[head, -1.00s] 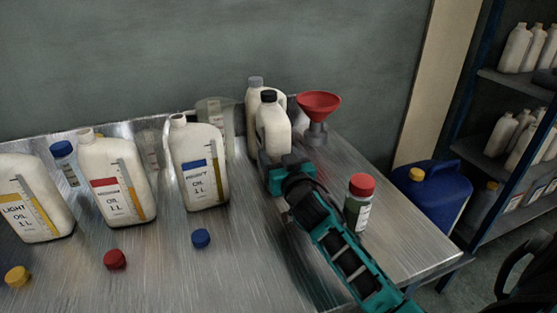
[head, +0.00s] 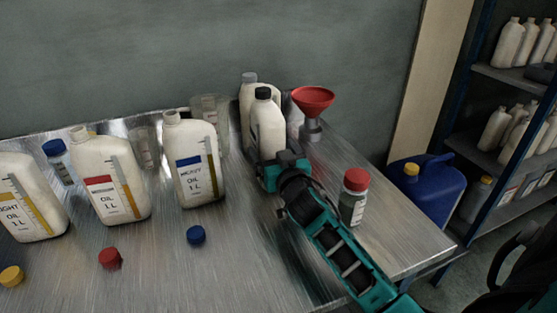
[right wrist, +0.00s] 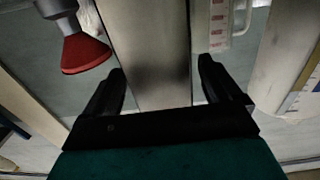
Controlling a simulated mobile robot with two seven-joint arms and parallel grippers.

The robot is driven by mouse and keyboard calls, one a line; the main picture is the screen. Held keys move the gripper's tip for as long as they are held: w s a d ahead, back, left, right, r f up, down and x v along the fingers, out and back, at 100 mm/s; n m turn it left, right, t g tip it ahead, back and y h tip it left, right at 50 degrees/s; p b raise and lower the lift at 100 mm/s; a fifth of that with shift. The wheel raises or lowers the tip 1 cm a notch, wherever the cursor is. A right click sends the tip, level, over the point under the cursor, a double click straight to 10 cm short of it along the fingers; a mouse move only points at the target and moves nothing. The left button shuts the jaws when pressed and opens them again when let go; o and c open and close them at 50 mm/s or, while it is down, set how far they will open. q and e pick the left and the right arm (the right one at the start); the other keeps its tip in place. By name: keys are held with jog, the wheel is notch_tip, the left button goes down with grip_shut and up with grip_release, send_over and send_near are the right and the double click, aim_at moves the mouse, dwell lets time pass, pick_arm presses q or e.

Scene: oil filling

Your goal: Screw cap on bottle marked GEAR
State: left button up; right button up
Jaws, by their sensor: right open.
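No label reading GEAR is legible in the head view. A white bottle with a black cap (head: 263,125) stands upright at the back; its lower part is hidden behind my right gripper (head: 266,165). A small bottle with a red cap (head: 352,207) stands right of my right arm; its label is too small to read. My right gripper is low over the table. In the right wrist view its two fingers (right wrist: 165,85) are apart, with a pale upright surface showing beyond the gap; I cannot tell what it is. My left gripper is not in view.
Three oil bottles stand open at left, one marked for light oil (head: 28,200). Loose yellow (head: 11,276), red (head: 110,258) and blue (head: 196,235) caps lie before them. A red funnel (head: 313,98) stands at the back. A blue canister (head: 428,190) is beyond the table's right edge.

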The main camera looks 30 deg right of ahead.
jog(key=v, duration=1.2)
dwell(0.4)
